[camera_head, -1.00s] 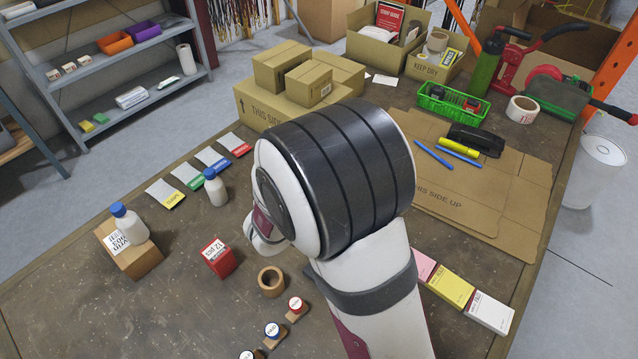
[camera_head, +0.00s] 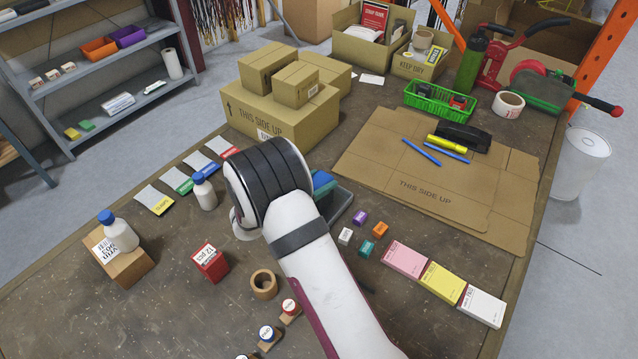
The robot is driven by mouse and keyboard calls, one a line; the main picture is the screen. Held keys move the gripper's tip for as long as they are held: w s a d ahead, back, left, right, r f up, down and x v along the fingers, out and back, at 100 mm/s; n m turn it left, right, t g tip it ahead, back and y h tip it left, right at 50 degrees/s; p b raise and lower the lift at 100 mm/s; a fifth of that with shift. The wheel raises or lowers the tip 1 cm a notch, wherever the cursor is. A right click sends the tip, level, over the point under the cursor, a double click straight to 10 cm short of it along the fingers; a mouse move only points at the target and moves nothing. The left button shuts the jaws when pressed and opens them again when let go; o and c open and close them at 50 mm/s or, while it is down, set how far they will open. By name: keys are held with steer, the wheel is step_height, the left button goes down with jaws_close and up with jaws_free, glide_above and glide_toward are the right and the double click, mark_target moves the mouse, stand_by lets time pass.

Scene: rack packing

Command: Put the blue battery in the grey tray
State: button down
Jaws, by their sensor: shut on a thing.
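A grey tray (camera_head: 341,206) shows partly to the right of my arm's rounded joint, which hides its left part. A blue thing (camera_head: 323,184) shows at the tray, beside that joint. I cannot tell whether it is the blue battery, or whether it lies in the tray or is held above it. My gripper is hidden behind my own arm, so its fingers and anything between them do not show. Small purple (camera_head: 360,217), orange (camera_head: 380,230) and white (camera_head: 345,236) blocks stand on the table in front of the tray.
Cartons (camera_head: 280,110) stand behind the tray, and flat cardboard (camera_head: 400,180) lies to its right. A white bottle (camera_head: 204,192), a red box (camera_head: 210,263), a cardboard ring (camera_head: 264,284) and several stamps stand left and front. Pink, yellow and white pads (camera_head: 443,282) lie at right.

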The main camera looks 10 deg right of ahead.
steer(key=shift+f, duration=0.55)
steer(key=shift+f, duration=0.15)
steer(key=shift+c, duration=1)
jaws_free()
